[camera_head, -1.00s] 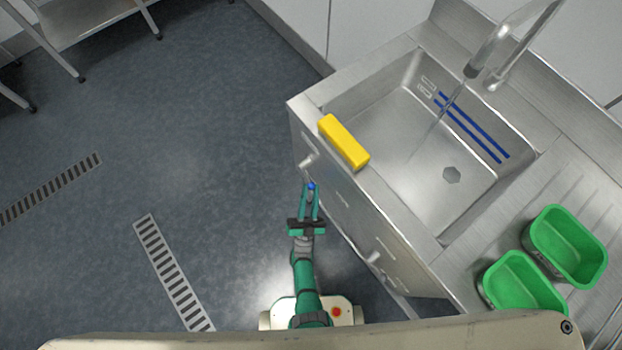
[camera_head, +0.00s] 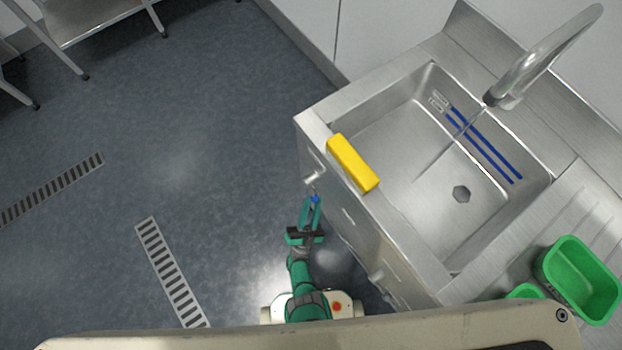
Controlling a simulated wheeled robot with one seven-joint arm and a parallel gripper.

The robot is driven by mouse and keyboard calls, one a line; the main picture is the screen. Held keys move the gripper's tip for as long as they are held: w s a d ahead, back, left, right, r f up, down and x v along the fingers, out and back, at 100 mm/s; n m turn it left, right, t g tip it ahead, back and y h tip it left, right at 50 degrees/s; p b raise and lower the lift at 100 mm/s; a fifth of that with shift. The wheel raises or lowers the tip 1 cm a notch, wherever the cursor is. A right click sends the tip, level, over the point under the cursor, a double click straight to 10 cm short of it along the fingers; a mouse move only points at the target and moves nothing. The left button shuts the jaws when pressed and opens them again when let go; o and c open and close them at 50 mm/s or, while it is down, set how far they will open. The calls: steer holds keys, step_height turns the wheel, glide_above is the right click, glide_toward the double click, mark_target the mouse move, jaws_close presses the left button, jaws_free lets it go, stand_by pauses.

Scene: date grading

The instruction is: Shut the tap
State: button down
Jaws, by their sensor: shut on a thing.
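A silver tap spout (camera_head: 545,58) arches over the steel sink (camera_head: 400,150). A thin stream of water (camera_head: 450,146) runs from its mouth into the basin. A small silver fitting (camera_head: 313,177) sticks out of the sink's front, with a blue-tipped tap handle (camera_head: 316,199) beside it. My gripper (camera_head: 313,203) is in front of the cabinet, its green fingers closed in on the blue tip. The fingers partly hide the handle, so its exact angle cannot be told.
A yellow block (camera_head: 353,163) lies on the sink's near-left rim, above my gripper. Two green tubs stand on the drainboard at the right, one (camera_head: 578,280) mostly visible. Another silver fitting (camera_head: 377,275) sticks out of the cabinet front. Open floor lies left.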

steer(key=c, duration=1.8)
jaws_free()
steer(key=shift+s+a+f, duration=0.15)
steer(key=shift+s+a, duration=0.65)
steer(key=shift+s, duration=1.15)
steer(key=shift+s+a+f, duration=0.1)
steer(key=shift+s+a, duration=0.65)
steer(key=shift+s, duration=1.25)
steer(key=shift+s+a+f, duration=0.15)
steer(key=shift+s+a, duration=0.65)
steer(key=shift+s, duration=1.15)
steer(key=shift+c, duration=0.3)
